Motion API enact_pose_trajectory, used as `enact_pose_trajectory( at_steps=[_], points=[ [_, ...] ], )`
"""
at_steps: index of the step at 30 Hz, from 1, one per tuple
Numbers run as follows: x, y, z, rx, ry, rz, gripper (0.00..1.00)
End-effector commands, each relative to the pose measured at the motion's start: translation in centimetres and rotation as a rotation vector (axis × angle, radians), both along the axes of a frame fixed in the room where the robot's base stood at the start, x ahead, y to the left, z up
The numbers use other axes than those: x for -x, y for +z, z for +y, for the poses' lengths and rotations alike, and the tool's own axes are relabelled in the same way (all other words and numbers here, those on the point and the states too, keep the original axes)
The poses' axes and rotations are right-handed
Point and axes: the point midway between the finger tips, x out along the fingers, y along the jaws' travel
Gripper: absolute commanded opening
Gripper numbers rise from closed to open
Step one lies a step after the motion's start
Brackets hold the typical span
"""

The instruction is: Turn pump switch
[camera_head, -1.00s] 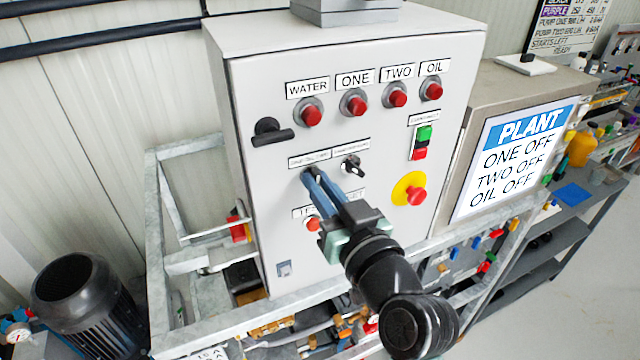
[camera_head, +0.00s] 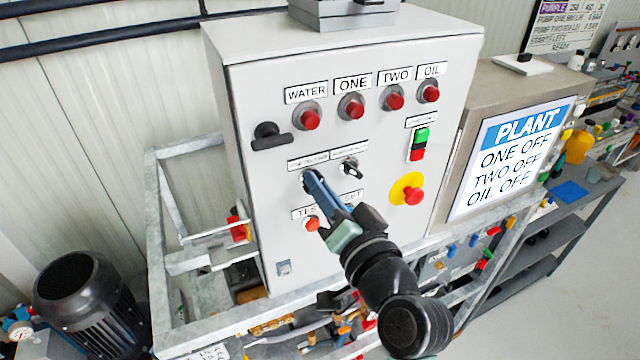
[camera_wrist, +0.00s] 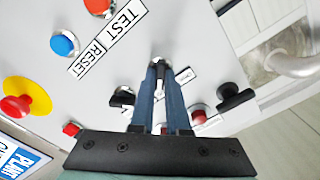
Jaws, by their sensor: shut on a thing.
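The pump control box (camera_head: 380,240) is a light grey cabinet that fills the middle of the head view. Two small black selector switches sit mid-panel under white labels. My gripper (camera_head: 309,178) has its blue fingers shut on the left selector switch (camera_wrist: 158,65), whose knob lies between the fingertips in the wrist view and is mostly hidden in the head view. The right selector switch (camera_head: 350,168) is free, and it also shows in the wrist view (camera_wrist: 122,97). The plant screen (camera_head: 510,157) reads ONE OFF, TWO OFF, OIL OFF.
A black handle (camera_head: 270,136) sticks out left of the held switch. A red test button (camera_head: 312,223) lies just below my fingers. A red emergency knob (camera_head: 412,194) on yellow is to the right. A metal frame (camera_head: 190,340) surrounds the box.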

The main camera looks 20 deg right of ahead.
Motion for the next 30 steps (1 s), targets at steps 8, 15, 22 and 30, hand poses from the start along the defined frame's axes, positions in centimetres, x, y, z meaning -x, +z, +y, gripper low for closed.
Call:
enact_pose_trajectory(
  at_steps=[8,15,22,30],
  points=[
    [0.00,0.02,-0.02,-0.022,-0.001,0.000,0.00],
    [0.00,0.01,-0.03,-0.020,-0.001,0.000,0.00],
    [0.00,0.01,-0.02,-0.019,-0.001,0.000,0.44],
    [0.19,-0.06,-0.03,-0.019,-0.001,0.000,0.44]
  ],
)
